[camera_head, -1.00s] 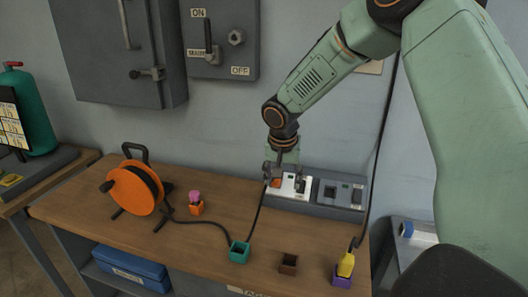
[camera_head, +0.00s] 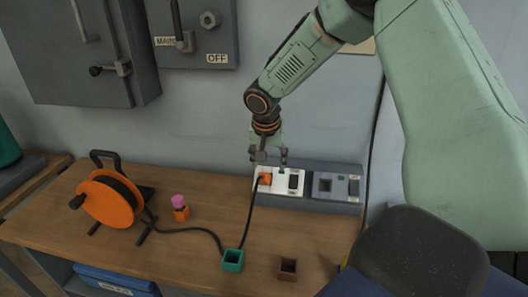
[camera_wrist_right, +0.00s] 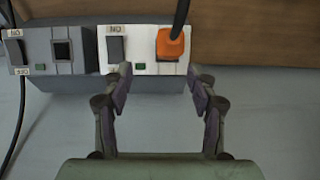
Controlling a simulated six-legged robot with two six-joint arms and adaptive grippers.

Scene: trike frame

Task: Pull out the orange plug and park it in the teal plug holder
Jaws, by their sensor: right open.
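The orange plug (camera_head: 265,178) sits in the white socket panel (camera_head: 282,190), with a black cable running down from it towards the bench. It also shows in the right wrist view (camera_wrist_right: 171,44), upper right of the jaws. The teal plug holder (camera_head: 233,260) stands near the bench's front edge; I see no plug in it. My right gripper (camera_head: 269,156) is open and empty just above the socket panel. In the right wrist view its fingers (camera_wrist_right: 158,90) are spread, pointing at the panel, with the plug beyond them. My left gripper is not in view.
An orange cable reel (camera_head: 108,198) stands on the left of the bench. A pink-topped plug in an orange holder (camera_head: 180,208) is beside it. A brown holder (camera_head: 288,268) is right of the teal one. A grey socket unit (camera_head: 337,187) adjoins the white panel.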

